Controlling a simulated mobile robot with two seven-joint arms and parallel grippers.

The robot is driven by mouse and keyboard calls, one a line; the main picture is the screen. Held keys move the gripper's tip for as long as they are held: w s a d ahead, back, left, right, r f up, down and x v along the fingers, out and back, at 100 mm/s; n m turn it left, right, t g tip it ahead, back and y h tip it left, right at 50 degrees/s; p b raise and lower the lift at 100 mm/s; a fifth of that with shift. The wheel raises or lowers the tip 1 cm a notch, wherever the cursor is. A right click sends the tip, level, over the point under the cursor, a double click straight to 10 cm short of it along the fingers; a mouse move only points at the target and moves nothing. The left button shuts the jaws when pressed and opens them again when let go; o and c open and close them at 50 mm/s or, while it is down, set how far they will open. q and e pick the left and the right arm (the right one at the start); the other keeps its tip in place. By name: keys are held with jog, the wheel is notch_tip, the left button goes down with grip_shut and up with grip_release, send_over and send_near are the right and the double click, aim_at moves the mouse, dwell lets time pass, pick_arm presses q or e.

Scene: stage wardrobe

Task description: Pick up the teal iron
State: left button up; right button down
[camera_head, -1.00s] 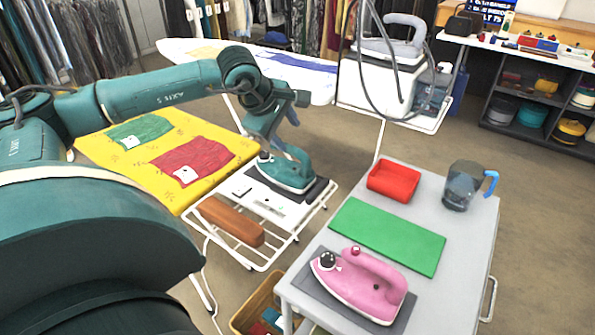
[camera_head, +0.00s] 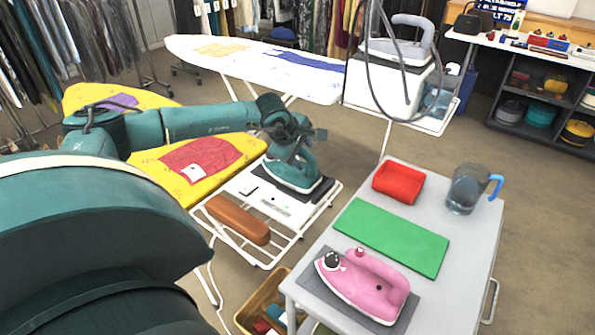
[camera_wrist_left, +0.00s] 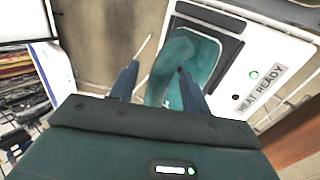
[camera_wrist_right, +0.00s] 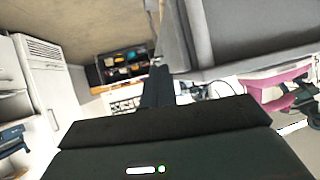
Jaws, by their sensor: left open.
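The teal iron (camera_head: 292,177) sits on a dark pad on the white rack beside the ironing board. My left gripper (camera_head: 303,158) is open right at the iron's handle and hides part of it in the head view. In the left wrist view, the two fingers of the left gripper (camera_wrist_left: 158,84) are spread apart, with the teal iron (camera_wrist_left: 183,62) showing between and beyond them. I cannot tell whether they touch it. In the right wrist view, the fingers of my right gripper (camera_wrist_right: 157,85) are together and empty, away from the teal iron.
A brown block (camera_head: 238,220) lies on the same rack. A yellow board (camera_head: 215,178) lies left of the rack.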

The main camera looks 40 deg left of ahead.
pick_arm(q)
jog(key=shift+w+f, duration=0.1)
jog(key=shift+f, duration=0.15)
jog(key=shift+c, duration=0.5)
grip_shut()
jog(key=shift+r, duration=0.15)
